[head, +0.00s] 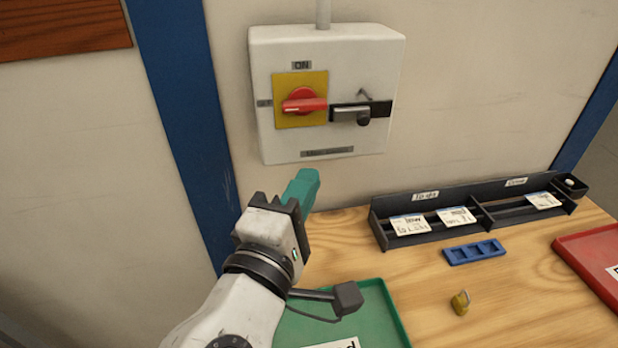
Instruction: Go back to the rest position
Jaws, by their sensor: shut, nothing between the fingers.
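My gripper (303,187) has teal fingers and shows in the lower middle of the head view. It is shut and empty, held in the air below the white switch box (360,65), apart from it as far as I can see. The box is on the wall and has a red rotary handle (303,101) on a yellow plate, with the handle lying about level, pointing right. A dark latch (350,115) sits to the right of the handle. My arm comes up from the bottom left and hides part of the bench's left end.
A green tray (388,322) lies below my gripper, and a red tray (585,252) is at the far right. A black card rack (440,236) stands at the bench's back. A blue slotted block (474,252) and a brass padlock (460,303) lie on the wooden bench (510,307).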

